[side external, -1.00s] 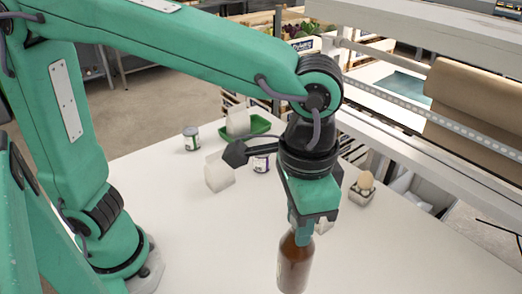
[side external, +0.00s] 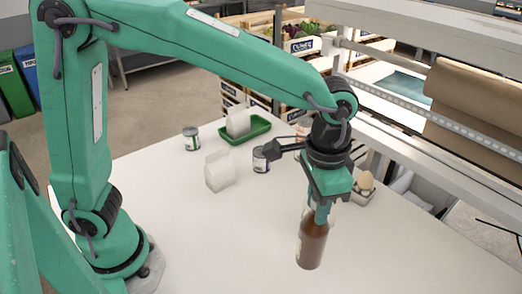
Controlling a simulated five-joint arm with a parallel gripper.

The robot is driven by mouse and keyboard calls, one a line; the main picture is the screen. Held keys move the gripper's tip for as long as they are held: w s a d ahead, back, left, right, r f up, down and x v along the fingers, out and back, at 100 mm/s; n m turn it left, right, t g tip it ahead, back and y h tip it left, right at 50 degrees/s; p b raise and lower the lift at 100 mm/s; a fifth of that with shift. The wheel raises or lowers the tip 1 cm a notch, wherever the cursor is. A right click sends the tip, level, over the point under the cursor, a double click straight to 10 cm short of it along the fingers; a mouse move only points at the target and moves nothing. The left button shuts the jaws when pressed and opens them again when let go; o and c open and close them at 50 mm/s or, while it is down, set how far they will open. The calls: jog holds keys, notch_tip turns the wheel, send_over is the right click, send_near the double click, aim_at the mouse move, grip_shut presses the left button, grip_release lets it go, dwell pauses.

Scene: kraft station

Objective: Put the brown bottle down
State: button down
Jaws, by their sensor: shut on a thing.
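The brown bottle (side external: 313,244) hangs upright, slightly tilted, below my gripper (side external: 321,212) in the side external view. It has a pale label on its left side. My gripper is shut on the bottle's upper part, and the fingers hide its neck. The bottle is over the front middle of the white table (side external: 222,243). I cannot tell whether its base touches the table.
Behind the bottle stand a white block-like packet (side external: 219,171), a can (side external: 261,159), another can (side external: 191,138) and a green tray (side external: 258,126) holding a white packet. An egg in a grey holder (side external: 363,194) stands to the right. The front table is clear.

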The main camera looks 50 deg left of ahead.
jog(key=shift+f, duration=2.1)
jog(key=c, duration=1.1)
grip_release()
notch_tip(320, 180, up, 12)
jog(key=shift+r, duration=0.15)
